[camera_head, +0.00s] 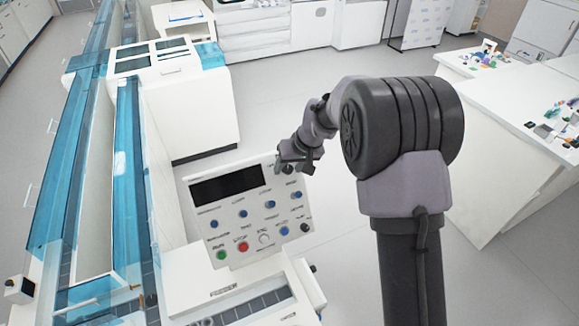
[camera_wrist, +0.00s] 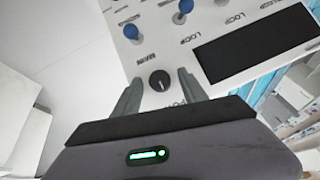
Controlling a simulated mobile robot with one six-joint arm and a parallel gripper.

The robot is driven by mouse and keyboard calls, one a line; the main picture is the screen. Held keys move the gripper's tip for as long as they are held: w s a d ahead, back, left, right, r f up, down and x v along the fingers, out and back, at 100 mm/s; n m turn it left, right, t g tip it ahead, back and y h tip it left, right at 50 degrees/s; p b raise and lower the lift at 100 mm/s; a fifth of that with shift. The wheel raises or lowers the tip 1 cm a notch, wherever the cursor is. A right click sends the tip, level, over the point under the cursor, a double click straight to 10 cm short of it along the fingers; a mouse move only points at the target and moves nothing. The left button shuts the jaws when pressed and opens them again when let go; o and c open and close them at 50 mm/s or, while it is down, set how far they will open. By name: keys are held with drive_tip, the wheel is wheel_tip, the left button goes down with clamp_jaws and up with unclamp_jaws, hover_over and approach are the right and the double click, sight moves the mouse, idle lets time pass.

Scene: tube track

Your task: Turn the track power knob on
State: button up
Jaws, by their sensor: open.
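The control panel (camera_head: 205,215) is white and tilted, with a dark display and several buttons. In the wrist view, a black round knob (camera_wrist: 160,81) with a light pointer mark sits near the panel's corner, beside the dark display (camera_wrist: 255,45). My gripper (camera_wrist: 157,84) is open, with one finger on each side of the knob as seen in this view. I cannot tell whether the fingers touch it. In the head view, my gripper (camera_head: 296,160) is at the panel's upper right corner and partly covers that area.
Blue knobs (camera_wrist: 131,32) stick out from the panel near the fingers. A green button (camera_head: 221,255) and a red button (camera_head: 243,246) are on its lower edge. The blue-covered track (camera_head: 130,170) runs along the left. A white bench (camera_head: 510,150) stands right; open floor lies between.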

clamp_jaws()
